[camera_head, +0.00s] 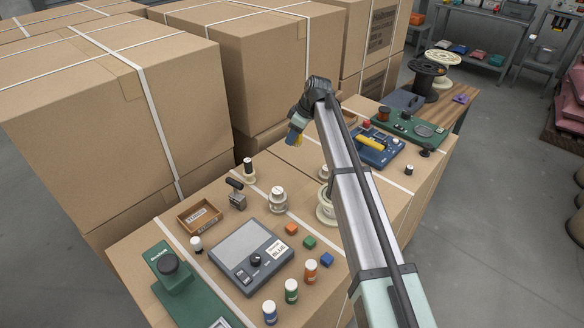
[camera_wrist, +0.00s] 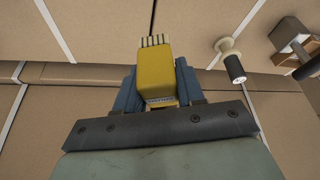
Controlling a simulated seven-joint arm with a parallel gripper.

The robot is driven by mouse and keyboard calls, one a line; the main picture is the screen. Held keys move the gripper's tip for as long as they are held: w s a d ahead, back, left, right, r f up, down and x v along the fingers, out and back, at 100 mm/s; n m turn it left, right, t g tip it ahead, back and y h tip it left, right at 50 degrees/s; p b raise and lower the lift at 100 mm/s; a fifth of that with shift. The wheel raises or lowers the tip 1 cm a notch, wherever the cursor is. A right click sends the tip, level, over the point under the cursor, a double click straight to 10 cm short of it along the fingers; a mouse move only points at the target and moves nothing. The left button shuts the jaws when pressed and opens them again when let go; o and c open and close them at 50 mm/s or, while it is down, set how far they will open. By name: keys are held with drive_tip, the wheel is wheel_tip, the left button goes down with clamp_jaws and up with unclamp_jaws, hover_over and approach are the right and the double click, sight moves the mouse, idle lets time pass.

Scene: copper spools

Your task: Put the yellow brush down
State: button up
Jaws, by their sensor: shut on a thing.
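My gripper (camera_wrist: 158,92) is shut on the yellow brush (camera_wrist: 154,72). In the wrist view the brush sits between the two blue fingers, with its pale bristles at the top, pointing away from the gripper. In the head view the brush (camera_head: 295,138) shows as a small yellow patch at the end of my arm, beside the tall cartons and above the carton worktop (camera_head: 240,200). Most of it is hidden there by my gripper. I cannot tell how high it is above the surface.
A grey scale (camera_head: 240,250), a wooden tray (camera_head: 199,215), small colored blocks, several capped bottles and spools stand on the near worktop. A blue device with a yellow cylinder (camera_head: 370,142) is to the right of my arm. Tall strapped cartons (camera_head: 110,110) rise behind and left.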

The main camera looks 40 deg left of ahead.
drive_tip(key=f, duration=0.3)
drive_tip(key=s+f, duration=0.1)
drive_tip(key=f, duration=0.2)
drive_tip(key=s+f, duration=0.1)
drive_tip(key=f, duration=0.3)
drive_tip(key=shift+s+a, duration=0.1)
drive_tip(key=shift+s, duration=0.05)
drive_tip(key=shift+f, duration=0.15)
drive_tip(key=o, duration=1.1)
drive_tip(key=shift+c, duration=0.2)
drive_tip(key=v, duration=1.2)
